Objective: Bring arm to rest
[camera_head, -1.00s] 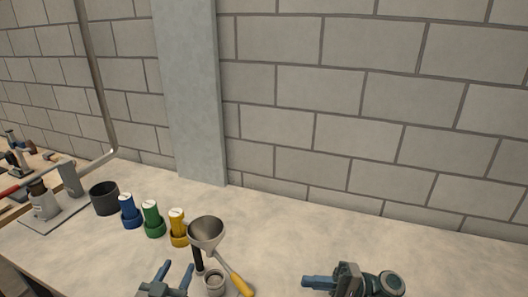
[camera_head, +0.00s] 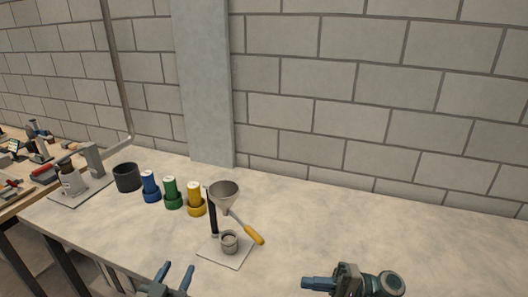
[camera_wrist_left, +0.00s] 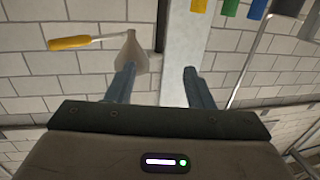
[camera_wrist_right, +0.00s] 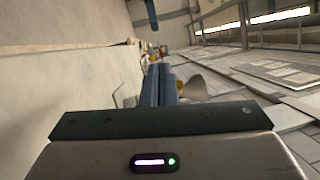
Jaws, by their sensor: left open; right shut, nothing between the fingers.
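My left gripper (camera_head: 174,277) is at the bottom of the head view, in front of the bench. Its two blue fingers are apart with nothing between them, as the left wrist view (camera_wrist_left: 157,82) also shows. My right gripper (camera_head: 312,283) is at the bottom right of the head view, its fingers pointing left. In the right wrist view (camera_wrist_right: 160,75) its fingers lie together with nothing between them. Neither gripper appears to touch anything.
The bench (camera_head: 330,225) holds a funnel (camera_head: 224,192) on a stand, a yellow-handled tool (camera_head: 252,235), a small grey cup (camera_head: 230,242), blue (camera_head: 150,188), green (camera_head: 171,194) and yellow (camera_head: 194,199) containers, and a dark pot (camera_head: 126,177). The bench's right side is clear. A block wall (camera_head: 380,100) stands behind.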

